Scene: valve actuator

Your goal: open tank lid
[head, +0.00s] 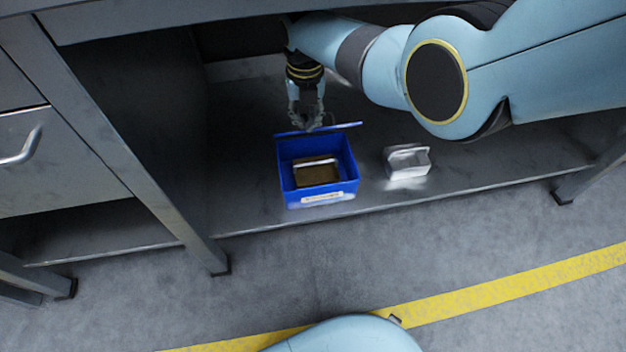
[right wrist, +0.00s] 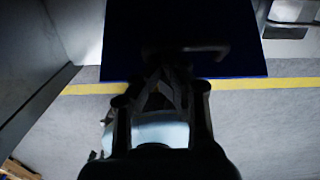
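The blue tank (head: 343,188) stands on the low metal shelf, with a pale label on its front. Its inside is visible, with a brown, metal-rimmed rectangular thing in it. The blue lid (head: 345,127) is raised along the tank's back edge and shows as a thin, nearly edge-on strip. In the right wrist view, a dark blue panel (right wrist: 120,50), apparently the lid, carries a dark handle (right wrist: 215,50). My right gripper (head: 308,118) is behind the lid, fingers pointing down and close to it. Whether the fingers grip the handle is too dark to tell. My left gripper is out of view.
A small silvery metal container (head: 408,162) stands on the shelf (head: 240,215) right of the tank. A table leg (head: 130,165) and drawers (head: 40,160) are at the left. My right arm passes under the tabletop edge. The floor in front is clear, with a yellow line (head: 480,292).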

